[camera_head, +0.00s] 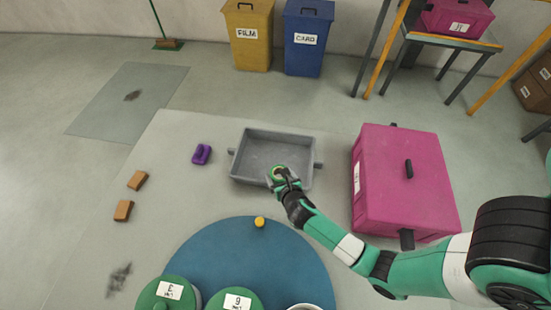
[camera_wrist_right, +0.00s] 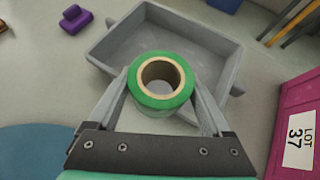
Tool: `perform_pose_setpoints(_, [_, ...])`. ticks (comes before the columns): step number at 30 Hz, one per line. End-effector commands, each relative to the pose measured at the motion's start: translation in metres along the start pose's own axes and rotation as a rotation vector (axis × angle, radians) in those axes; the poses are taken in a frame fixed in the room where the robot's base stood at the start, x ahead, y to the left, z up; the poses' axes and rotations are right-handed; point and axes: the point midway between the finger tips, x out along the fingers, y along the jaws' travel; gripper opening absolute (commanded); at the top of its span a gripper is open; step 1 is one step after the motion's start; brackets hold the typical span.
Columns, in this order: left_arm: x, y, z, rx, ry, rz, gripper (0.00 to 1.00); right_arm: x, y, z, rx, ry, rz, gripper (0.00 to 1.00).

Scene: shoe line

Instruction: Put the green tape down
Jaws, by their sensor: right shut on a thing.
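The green tape (camera_wrist_right: 178,97) is a roll with a tan cardboard core, held between the two fingers of my right gripper (camera_wrist_right: 160,100). In the head view the tape (camera_head: 278,170) and my right gripper (camera_head: 279,176) are over the near edge of a grey tray (camera_head: 240,139). The tray has side handles and looks empty. In the right wrist view the tray (camera_wrist_right: 215,43) lies behind and below the tape. Whether the tape touches the tray cannot be told. My left gripper is not in view.
A magenta box (camera_head: 410,190) stands right of the tray. A purple object (camera_head: 201,154) and two brown blocks (camera_head: 138,180) lie left. A round blue mat (camera_head: 215,255) in front carries a small yellow object (camera_head: 260,222) and green-lidded containers (camera_head: 234,301). Yellow (camera_head: 248,50) and blue bins (camera_head: 305,60) stand behind.

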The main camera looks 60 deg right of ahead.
Motion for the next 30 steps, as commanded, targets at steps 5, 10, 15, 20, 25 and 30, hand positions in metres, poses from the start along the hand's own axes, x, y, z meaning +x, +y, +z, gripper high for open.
perform_pose_setpoints(5, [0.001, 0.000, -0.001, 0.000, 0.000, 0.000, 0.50, 0.015, -0.046, -0.015, 0.039, 0.000, -0.059, 0.16])
perform_pose_setpoints(10, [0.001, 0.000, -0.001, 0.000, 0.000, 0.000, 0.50, 0.018, -0.054, -0.018, 0.048, -0.003, -0.069, 0.16])
perform_pose_setpoints(15, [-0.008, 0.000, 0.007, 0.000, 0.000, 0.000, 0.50, 0.038, -0.054, -0.017, 0.051, -0.005, -0.069, 0.16])
perform_pose_setpoints(20, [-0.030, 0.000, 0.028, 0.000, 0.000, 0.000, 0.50, 0.087, -0.055, -0.011, 0.052, -0.007, -0.070, 0.16])
perform_pose_setpoints(25, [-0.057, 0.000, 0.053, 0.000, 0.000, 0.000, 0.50, 0.141, -0.056, -0.013, 0.048, -0.004, -0.069, 0.16])
perform_pose_setpoints(30, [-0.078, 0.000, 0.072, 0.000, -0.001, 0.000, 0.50, 0.176, -0.056, -0.021, 0.048, -0.005, -0.069, 0.16])
